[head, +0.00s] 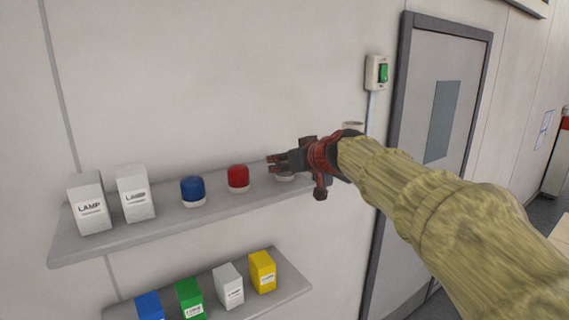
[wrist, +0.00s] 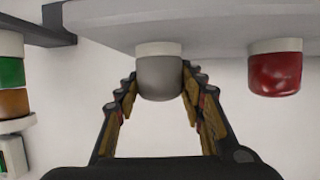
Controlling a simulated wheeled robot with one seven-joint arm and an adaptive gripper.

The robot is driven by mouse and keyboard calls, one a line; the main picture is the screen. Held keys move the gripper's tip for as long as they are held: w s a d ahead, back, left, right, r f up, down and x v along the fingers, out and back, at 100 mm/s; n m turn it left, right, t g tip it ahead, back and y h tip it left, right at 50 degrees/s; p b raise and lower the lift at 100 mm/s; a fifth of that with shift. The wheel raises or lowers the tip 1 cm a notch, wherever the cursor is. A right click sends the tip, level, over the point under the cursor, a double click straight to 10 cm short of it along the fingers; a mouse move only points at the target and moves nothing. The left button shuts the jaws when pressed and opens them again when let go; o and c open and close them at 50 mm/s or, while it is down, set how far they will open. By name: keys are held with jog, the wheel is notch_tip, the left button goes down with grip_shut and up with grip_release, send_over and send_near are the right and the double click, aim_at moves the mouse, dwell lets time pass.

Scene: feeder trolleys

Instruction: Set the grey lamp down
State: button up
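The grey lamp (wrist: 159,78) has a grey dome and a white base. In the wrist view, which shows the shelf upside down, it sits between the fingers of my gripper (wrist: 160,80), with the fingertips against both sides of the dome. My gripper (head: 279,164) appears shut on it. The white base meets the upper shelf (wrist: 220,22) in that view; whether it bears its weight there I cannot tell. In the head view only the lamp's pale base (head: 285,177) shows on the shelf (head: 150,228), below my fingers.
A red lamp (head: 238,178) and a blue lamp (head: 193,190) stand left of my gripper, then two white lamp boxes (head: 135,193). A lower shelf (head: 285,300) holds several coloured boxes. A signal stack (wrist: 12,75) is beside the shelf. A green switch (head: 383,73) and door (head: 440,120) are right.

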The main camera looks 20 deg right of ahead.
jog(key=o, duration=0.4)
jog(key=shift+o, duration=0.2)
jog(key=shift+r+p, duration=0.25)
jog(key=shift+p, duration=0.2)
jog(key=b+v, duration=0.2)
jog(key=v, duration=1)
jog(key=shift+b, duration=0.35)
